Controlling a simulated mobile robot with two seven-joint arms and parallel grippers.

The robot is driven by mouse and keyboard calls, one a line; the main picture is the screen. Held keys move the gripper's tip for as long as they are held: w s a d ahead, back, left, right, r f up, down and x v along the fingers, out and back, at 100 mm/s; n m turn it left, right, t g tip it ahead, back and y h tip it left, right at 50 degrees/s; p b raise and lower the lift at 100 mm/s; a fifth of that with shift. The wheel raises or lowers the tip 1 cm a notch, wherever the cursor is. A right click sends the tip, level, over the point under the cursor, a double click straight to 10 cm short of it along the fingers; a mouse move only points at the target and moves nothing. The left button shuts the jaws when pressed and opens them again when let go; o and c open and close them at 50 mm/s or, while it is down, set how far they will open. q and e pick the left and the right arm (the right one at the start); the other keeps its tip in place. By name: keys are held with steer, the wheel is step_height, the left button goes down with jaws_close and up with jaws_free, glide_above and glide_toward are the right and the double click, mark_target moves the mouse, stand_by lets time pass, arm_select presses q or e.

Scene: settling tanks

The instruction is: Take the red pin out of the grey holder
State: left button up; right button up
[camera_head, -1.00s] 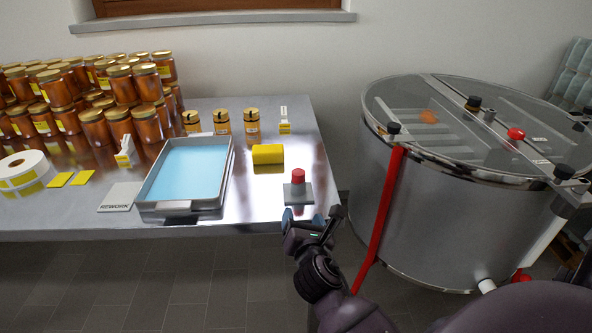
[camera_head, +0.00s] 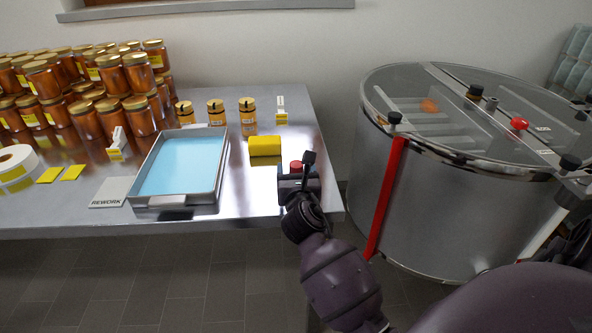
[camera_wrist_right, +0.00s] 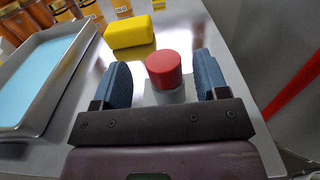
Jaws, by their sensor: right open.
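The red pin (camera_head: 296,166) stands near the front right corner of the steel table, mostly hidden behind my right gripper (camera_head: 297,170) in the head view. In the right wrist view the red pin (camera_wrist_right: 164,69) shows as an upright round cap between the two blue fingertips of the right gripper (camera_wrist_right: 160,75), with gaps on both sides. The grey holder (camera_wrist_right: 166,96) shows below the cap and the pin still sits in it. The right gripper is open and empty. My left gripper is not in view.
A yellow block (camera_head: 265,146) lies just behind the pin. A metal tray with a blue bottom (camera_head: 218,181) is to the left, beside a REWORK plate (camera_head: 110,192). Honey jars (camera_head: 85,120) crowd the back left. A steel tank (camera_head: 440,200) stands right, beyond a gap.

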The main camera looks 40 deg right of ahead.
mark_target(296, 161)
steer(key=x, duration=0.4)
steer(key=shift+d, duration=0.15)
steer(key=c, duration=1)
